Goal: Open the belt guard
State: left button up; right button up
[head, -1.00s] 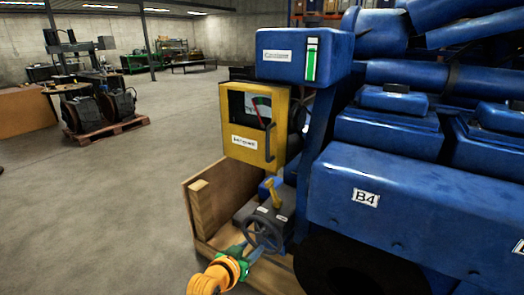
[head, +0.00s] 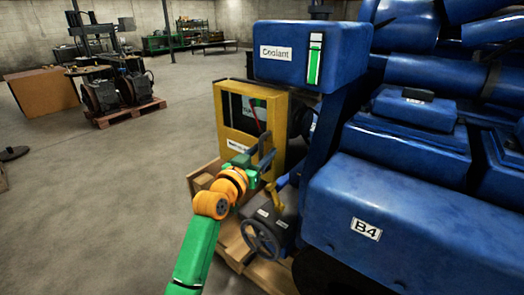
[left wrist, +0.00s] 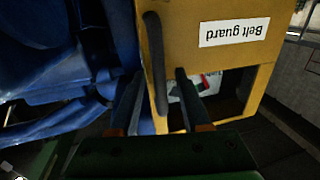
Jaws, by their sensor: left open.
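The yellow belt guard (head: 222,112) stands closed at the near end of the blue engine, with a dark window in its face. In the left wrist view the guard (left wrist: 185,25) fills the upper middle, and its label (left wrist: 234,31) appears upside down. A dark bar handle (left wrist: 154,50) runs along the guard's edge. My left gripper (head: 263,158) is in front of the guard's right side. In the left wrist view my left gripper (left wrist: 158,75) is open, and the handle lies between its fingers in the picture. I cannot tell whether they touch.
A blue coolant box (head: 290,55) sits just above the guard. A handwheel (head: 262,240) and a yellow lever (head: 278,192) are below my gripper. The blue engine (head: 400,215) blocks the right. Open floor (head: 110,210) lies to the left.

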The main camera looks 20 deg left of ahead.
pick_arm(q)
jog(key=shift+s, duration=0.15)
jog(key=shift+a+r, duration=0.1)
jog(key=shift+c, duration=0.9)
grip_shut()
